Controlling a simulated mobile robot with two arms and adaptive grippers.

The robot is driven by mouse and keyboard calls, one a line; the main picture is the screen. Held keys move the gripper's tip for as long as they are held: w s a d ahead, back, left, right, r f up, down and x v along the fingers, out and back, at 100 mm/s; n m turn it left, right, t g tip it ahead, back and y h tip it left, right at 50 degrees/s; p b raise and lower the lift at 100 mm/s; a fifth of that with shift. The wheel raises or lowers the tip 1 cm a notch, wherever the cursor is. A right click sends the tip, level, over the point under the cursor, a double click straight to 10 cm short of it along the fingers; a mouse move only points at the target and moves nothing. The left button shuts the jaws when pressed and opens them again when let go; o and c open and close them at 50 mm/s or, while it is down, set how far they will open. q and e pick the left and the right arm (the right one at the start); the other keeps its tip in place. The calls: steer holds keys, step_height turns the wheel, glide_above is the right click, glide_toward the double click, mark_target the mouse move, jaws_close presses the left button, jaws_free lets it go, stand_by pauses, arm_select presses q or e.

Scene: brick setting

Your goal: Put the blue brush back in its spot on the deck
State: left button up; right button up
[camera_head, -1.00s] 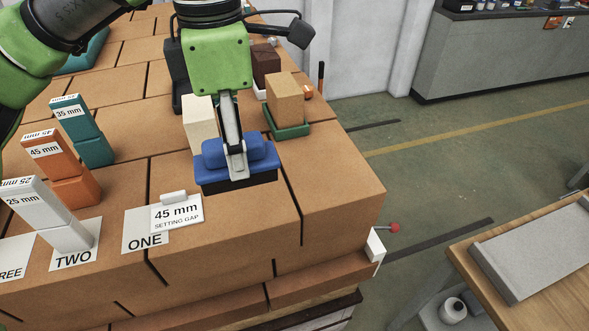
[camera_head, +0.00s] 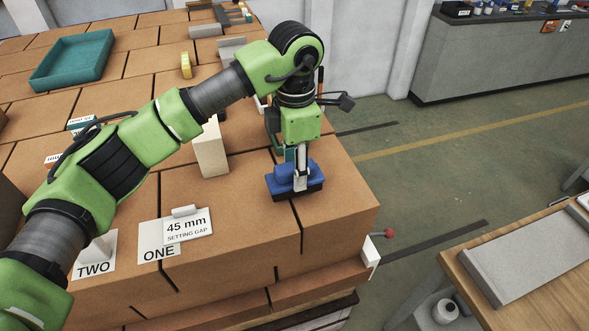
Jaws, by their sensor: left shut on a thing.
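The blue brush (camera_head: 283,183), a blue block with a dark underside, is at the right part of the brick deck (camera_head: 240,230). My left gripper (camera_head: 300,178) points down and is shut on the brush from above. The brush lies level, close to the deck top; I cannot tell whether it touches. It sits right of a cream block and near the deck's right edge. My right gripper is not in view.
The cream block (camera_head: 210,152) stands left of the brush. A "45 mm setting gap" card (camera_head: 188,226) and labels ONE and TWO lie at the front. A teal tray (camera_head: 72,62) is far left. My arm hides part of the deck.

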arm_select(q)
steer(key=shift+f+p, duration=0.55)
steer(key=shift+f, duration=0.55)
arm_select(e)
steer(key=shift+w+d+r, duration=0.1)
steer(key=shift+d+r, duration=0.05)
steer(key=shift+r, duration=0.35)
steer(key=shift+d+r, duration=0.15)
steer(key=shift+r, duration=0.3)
arm_select(q)
steer(key=shift+f+b, duration=0.2)
steer(key=shift+b, duration=0.1)
steer(key=o, duration=1)
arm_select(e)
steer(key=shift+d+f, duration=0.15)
arm_select(q)
steer(key=shift+r, duration=0.15)
